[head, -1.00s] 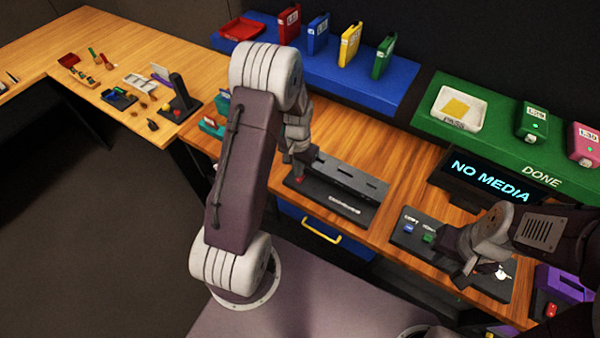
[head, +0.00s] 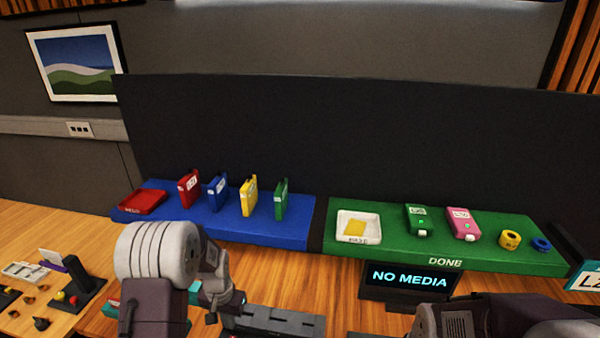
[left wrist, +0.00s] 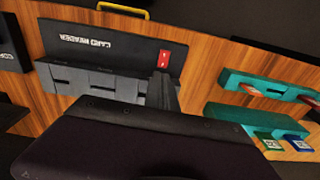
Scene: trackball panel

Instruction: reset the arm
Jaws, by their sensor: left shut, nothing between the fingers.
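My left gripper (left wrist: 162,88) is shut and empty. In the left wrist view it is a dark finger shape over the card reader (left wrist: 75,80), beside a red switch (left wrist: 164,58). In the head view my left arm comes up at the lower left, with its wrist parts (head: 220,290) near the back of the wooden bench and the card reader (head: 275,322) partly cut off at the bottom edge. My right arm shows only as dark links at the lower right; its gripper is out of the picture.
A blue shelf (head: 215,229) holds a red tray (head: 142,202) and several upright cartridges. A green shelf (head: 490,256) marked DONE holds a white tray (head: 372,240), two cartridges and two rings. A screen (head: 409,279) reads NO MEDIA. Teal racks (left wrist: 225,110) stand beside the reader.

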